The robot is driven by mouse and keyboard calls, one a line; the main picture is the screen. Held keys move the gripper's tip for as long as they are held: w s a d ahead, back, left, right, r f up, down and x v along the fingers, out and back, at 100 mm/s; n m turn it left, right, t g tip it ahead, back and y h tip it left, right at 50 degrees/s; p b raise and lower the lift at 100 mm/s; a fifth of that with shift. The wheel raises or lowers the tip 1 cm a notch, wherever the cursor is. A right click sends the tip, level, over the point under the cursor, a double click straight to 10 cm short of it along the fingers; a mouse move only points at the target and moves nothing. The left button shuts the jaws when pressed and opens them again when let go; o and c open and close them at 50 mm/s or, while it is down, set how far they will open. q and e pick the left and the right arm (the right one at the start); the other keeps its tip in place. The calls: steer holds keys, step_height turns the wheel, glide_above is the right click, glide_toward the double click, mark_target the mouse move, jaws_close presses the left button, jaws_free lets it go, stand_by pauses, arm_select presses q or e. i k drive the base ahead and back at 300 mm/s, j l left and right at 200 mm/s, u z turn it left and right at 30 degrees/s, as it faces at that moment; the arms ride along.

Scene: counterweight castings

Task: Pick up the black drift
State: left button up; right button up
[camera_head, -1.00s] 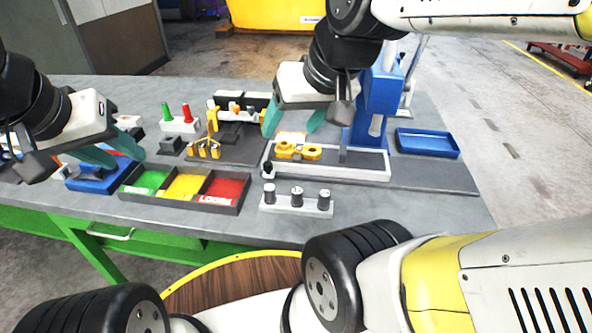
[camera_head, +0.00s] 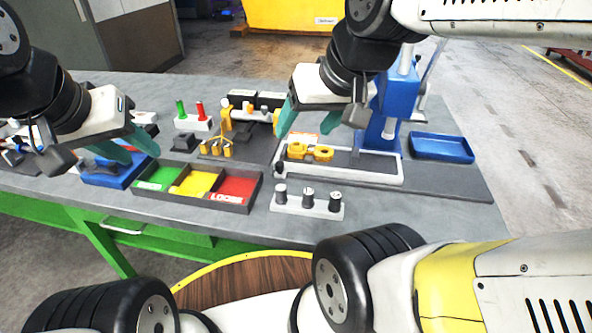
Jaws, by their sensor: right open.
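Three short dark cylinders (camera_head: 308,197) stand upright in a pale rack (camera_head: 306,209) at the bench's front. A small black piece (camera_head: 279,168) is at the left corner of the white-framed fixture. I cannot tell which of these, if any, is the black drift. My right gripper (camera_head: 304,131) is open and empty, its teal fingers apart above the fixture's back left, behind the yellow part (camera_head: 310,152). My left gripper (camera_head: 138,155) hangs over the blue holder (camera_head: 108,172) at the left, fingers apart, with nothing seen between them.
A three-part tray (camera_head: 254,198) in green, yellow and red lies front centre. A blue press (camera_head: 391,110) stands behind the white-framed fixture (camera_head: 375,177). Green and red pegs (camera_head: 200,110) stand at the back. An empty blue tray (camera_head: 442,148) lies right.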

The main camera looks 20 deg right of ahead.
mark_target(281, 198)
steer(key=k+l+u, duration=0.75)
steer(key=u, duration=0.15)
steer(key=l, duration=0.1)
